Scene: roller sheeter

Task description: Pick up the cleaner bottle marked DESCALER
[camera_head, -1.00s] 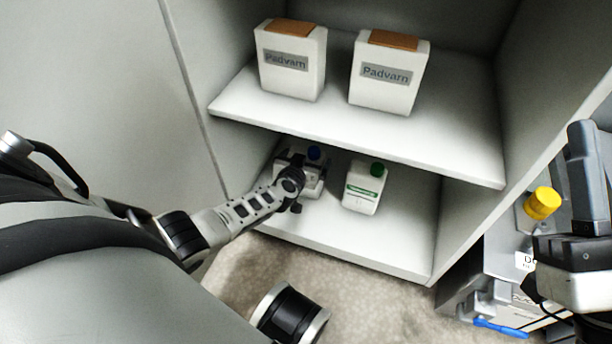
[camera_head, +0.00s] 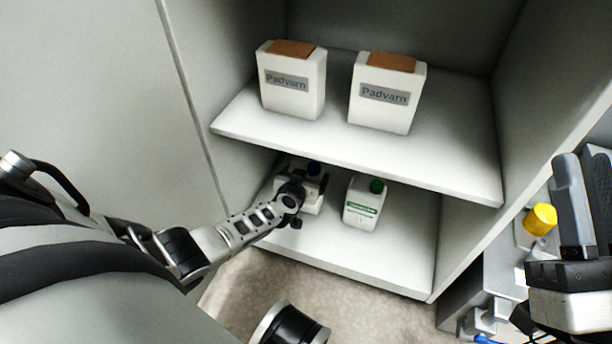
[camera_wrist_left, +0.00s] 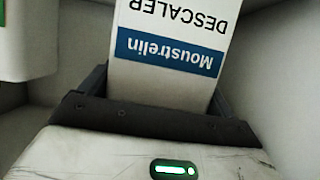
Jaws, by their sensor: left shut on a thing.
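The white bottle with a blue cap (camera_head: 314,168) stands on the lower shelf, partly hidden by my left gripper (camera_head: 300,186). In the left wrist view its face (camera_wrist_left: 172,45) reads "DESCALER" and, on a blue band, "Moustrelin", upside down. My left gripper's dark fingers (camera_wrist_left: 157,98) are on both sides of it, shut on it. I cannot tell whether the bottle's base is off the shelf. My right gripper (camera_head: 585,190) is at the right edge, away from the shelves; its finger gap is not clear.
A white bottle with a green cap (camera_head: 363,205) stands to the right on the lower shelf (camera_head: 400,265). Two white Padvarn boxes (camera_head: 291,80) (camera_head: 386,92) stand on the upper shelf (camera_head: 450,165), whose board overhangs my left gripper. A grey machine with a yellow knob (camera_head: 540,218) is at right.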

